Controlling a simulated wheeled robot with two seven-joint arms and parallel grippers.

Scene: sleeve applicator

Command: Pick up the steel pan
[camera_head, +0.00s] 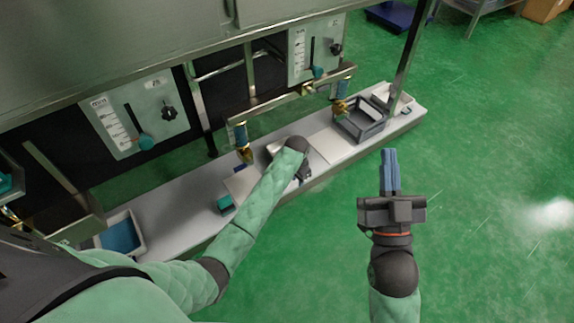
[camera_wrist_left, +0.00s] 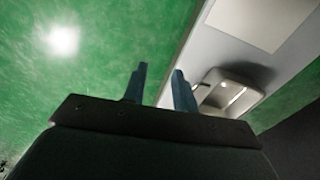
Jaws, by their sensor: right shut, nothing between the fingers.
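The steel pan (camera_wrist_left: 228,94) is a shallow, light metal dish on the pale bench. In the left wrist view it lies just right of my left gripper (camera_wrist_left: 159,80), its near edge hidden by the gripper body. In the head view a small part of the pan (camera_head: 272,149) shows behind my left arm. My left gripper (camera_head: 305,173) is over the bench's front edge, with its fingers apart and nothing between them. My right gripper (camera_head: 390,165) is shut and empty, above the green floor to the right of the bench.
The bench (camera_head: 185,203) runs along the machine. A grey crate (camera_head: 362,132) stands right of the pan, past a pale flat panel (camera_head: 337,146). A teal block (camera_head: 225,203) and a blue-lined tray (camera_head: 119,236) are to the left. Brass-tipped nozzles (camera_head: 243,145) hang over the bench.

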